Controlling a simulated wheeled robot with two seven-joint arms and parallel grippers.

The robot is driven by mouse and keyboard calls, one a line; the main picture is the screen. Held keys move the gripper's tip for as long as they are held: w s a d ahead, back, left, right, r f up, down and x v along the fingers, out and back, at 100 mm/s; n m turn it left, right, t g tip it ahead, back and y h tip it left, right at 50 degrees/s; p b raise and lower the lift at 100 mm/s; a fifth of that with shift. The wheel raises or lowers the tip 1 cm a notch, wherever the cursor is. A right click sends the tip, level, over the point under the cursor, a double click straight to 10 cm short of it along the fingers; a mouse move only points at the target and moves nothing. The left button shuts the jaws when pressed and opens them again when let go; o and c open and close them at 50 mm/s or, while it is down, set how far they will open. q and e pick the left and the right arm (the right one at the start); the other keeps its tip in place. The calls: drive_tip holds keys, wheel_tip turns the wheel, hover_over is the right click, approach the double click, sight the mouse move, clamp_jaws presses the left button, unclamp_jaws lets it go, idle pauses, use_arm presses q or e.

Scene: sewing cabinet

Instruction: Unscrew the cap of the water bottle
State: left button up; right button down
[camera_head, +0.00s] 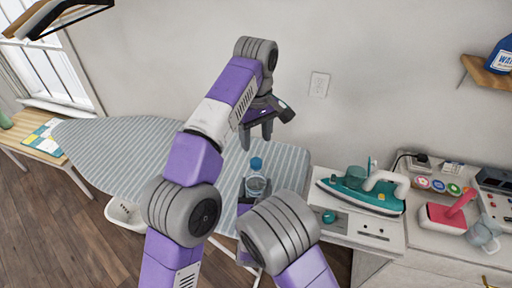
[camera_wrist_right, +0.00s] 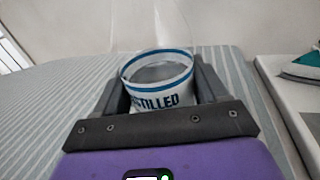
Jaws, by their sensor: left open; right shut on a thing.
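The water bottle (camera_head: 257,184) is clear, with a blue cap (camera_head: 256,163) on top. It stands upright over the striped ironing board in the head view. In the right wrist view its label (camera_wrist_right: 160,96) reads "...TILLED", and the cap is out of frame. My right gripper (camera_wrist_right: 160,95) is shut on the bottle's body, with a finger on each side. My left gripper (camera_head: 259,136) is open and empty, its fingers pointing down just above the cap and apart from it. My right arm hides much of the right gripper in the head view.
The striped ironing board (camera_head: 115,150) spreads below and to the left. A teal iron (camera_head: 360,192) rests on the white cabinet to the right, near a pink and white object (camera_head: 450,215). A wall outlet (camera_head: 319,85) is behind.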

sight(256, 161)
use_arm(q)
drive_tip(key=m, duration=0.5)
drive_tip(key=shift+m, duration=0.4)
drive_tip(key=m, duration=1)
drive_tip(key=shift+m, duration=0.3)
drive_tip(key=m, duration=1)
drive_tip(key=shift+m, duration=0.4)
drive_tip(key=m, duration=1)
drive_tip(key=shift+m, duration=0.3)
drive_tip(key=m, duration=0.3)
drive_tip(key=shift+m, duration=0.4)
drive_tip(key=shift+f, duration=4)
